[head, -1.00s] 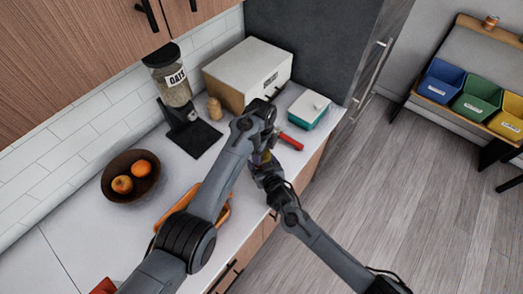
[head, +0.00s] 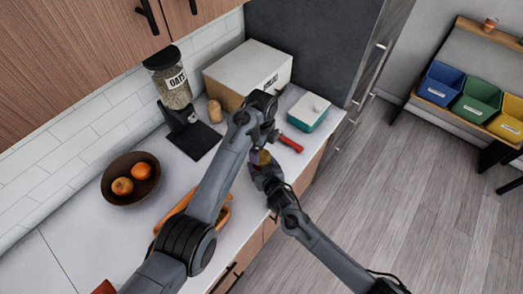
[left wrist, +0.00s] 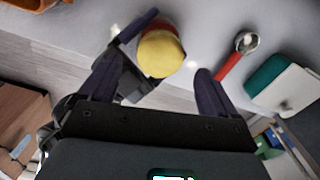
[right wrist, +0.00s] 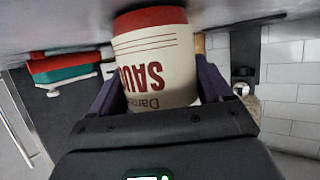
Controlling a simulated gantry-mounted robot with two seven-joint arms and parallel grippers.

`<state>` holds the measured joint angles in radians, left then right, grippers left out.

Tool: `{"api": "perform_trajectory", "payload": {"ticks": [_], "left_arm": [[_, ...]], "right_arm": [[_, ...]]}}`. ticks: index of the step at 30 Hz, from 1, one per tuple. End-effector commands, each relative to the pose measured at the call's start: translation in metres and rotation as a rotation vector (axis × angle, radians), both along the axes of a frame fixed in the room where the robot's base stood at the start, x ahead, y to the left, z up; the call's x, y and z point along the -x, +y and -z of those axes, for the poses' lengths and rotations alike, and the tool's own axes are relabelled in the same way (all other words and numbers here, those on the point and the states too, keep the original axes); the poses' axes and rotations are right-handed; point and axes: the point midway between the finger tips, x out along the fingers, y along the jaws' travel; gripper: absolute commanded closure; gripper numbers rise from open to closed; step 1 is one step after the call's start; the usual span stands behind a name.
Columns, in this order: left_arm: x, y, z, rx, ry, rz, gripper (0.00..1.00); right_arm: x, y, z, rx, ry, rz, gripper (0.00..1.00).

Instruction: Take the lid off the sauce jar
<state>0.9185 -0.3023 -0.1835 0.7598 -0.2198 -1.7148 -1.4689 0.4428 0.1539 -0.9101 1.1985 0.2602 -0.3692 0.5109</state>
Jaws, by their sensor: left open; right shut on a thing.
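The sauce jar (right wrist: 155,60) has a cream label with upside-down lettering and a red band in the right wrist view. My right gripper (head: 262,168) is shut around its sides. In the left wrist view the jar shows a round yellow top (left wrist: 160,54), which looks like the lid on it. My left gripper (head: 268,132) is open and empty, just above and beside the jar. Its two fingers (left wrist: 157,85) are spread apart, with the yellow top beyond them and nothing between them. In the head view the jar is small and partly hidden by the grippers.
A red-handled utensil (head: 291,143) and a teal box with a white lid (head: 308,110) lie on the counter. An oats dispenser (head: 172,80), small brown jar (head: 215,111), bread box (head: 245,75) and fruit bowl (head: 117,196) stand behind. An orange tray (head: 224,213) is partly behind my left arm.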

Motion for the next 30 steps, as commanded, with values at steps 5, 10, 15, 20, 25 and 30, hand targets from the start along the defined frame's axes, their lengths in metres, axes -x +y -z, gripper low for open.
{"api": "perform_trajectory", "payload": {"ticks": [5, 10, 15, 20, 25, 30], "left_arm": [[0.002, 0.0, -0.004, -0.005, 0.003, 0.031, 0.13], [0.009, -0.002, 0.003, -0.02, 0.023, 0.169, 0.13], [0.014, -0.001, 0.003, -0.023, 0.043, 0.376, 0.13], [0.014, -0.001, -0.009, -0.014, 0.039, 0.54, 0.13], [0.004, 0.0, -0.03, 0.001, 0.012, 0.6, 0.13], [0.001, 0.0, -0.025, -0.001, 0.002, 0.597, 0.13]], "right_arm": [[0.0, -0.001, 0.001, 0.002, 0.001, 0.001, 1.0], [0.0, -0.001, 0.001, 0.002, 0.001, 0.001, 1.0], [0.0, -0.001, 0.001, 0.002, 0.001, 0.001, 1.0], [0.0, -0.001, 0.001, 0.002, 0.001, 0.001, 1.0], [0.0, -0.001, 0.001, 0.002, 0.001, 0.001, 1.0], [0.0, -0.001, 0.001, 0.002, 0.001, 0.001, 1.0]]}}
